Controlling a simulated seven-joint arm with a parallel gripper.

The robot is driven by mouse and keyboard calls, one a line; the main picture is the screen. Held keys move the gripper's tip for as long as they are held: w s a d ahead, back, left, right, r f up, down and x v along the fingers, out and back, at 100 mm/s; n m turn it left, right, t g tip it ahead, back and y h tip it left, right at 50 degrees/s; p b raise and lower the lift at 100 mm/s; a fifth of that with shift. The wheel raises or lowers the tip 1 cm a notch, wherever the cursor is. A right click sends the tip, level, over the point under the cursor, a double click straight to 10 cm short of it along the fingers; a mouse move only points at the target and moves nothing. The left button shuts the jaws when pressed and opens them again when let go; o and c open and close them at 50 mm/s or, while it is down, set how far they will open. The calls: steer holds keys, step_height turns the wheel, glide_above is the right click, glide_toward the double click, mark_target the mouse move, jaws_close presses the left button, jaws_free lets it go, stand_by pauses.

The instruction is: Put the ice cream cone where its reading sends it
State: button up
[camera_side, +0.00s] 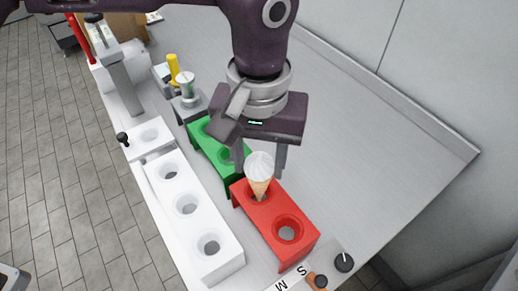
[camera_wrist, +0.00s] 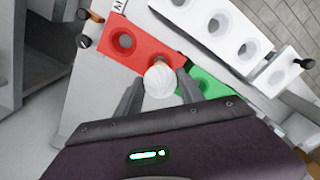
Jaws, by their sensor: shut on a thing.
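The ice cream cone (camera_side: 259,177), a tan wafer cone with white ice cream, stands upright with its tip in or just over the hole of the red holder (camera_side: 300,250) nearer the green one. I cannot tell how deep it sits. My gripper (camera_side: 264,165) is around the cone, its fingers on either side of it. In the wrist view the white top (camera_wrist: 160,81) shows between the fingers. The red holder's other hole is empty. The green holder (camera_side: 207,139) stands behind the red one, its visible holes empty. No reading shows clearly on any display.
A white holder (camera_side: 222,262) with several empty holes runs alongside on the left. A device with a clear cup (camera_side: 186,90) and a yellow object (camera_side: 173,68) stand farther back. A label with letters (camera_side: 290,279) and dark knobs (camera_side: 344,262) lie at the front edge. The counter to the right is clear.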

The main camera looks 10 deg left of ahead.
steer(key=shift+f, duration=1.9)
steer(key=o, duration=1.1)
steer(key=shift+c, duration=0.2)
step_height(320, 180, up, 7)
steer(key=shift+f, duration=0.2)
steer(key=shift+r, duration=0.25)
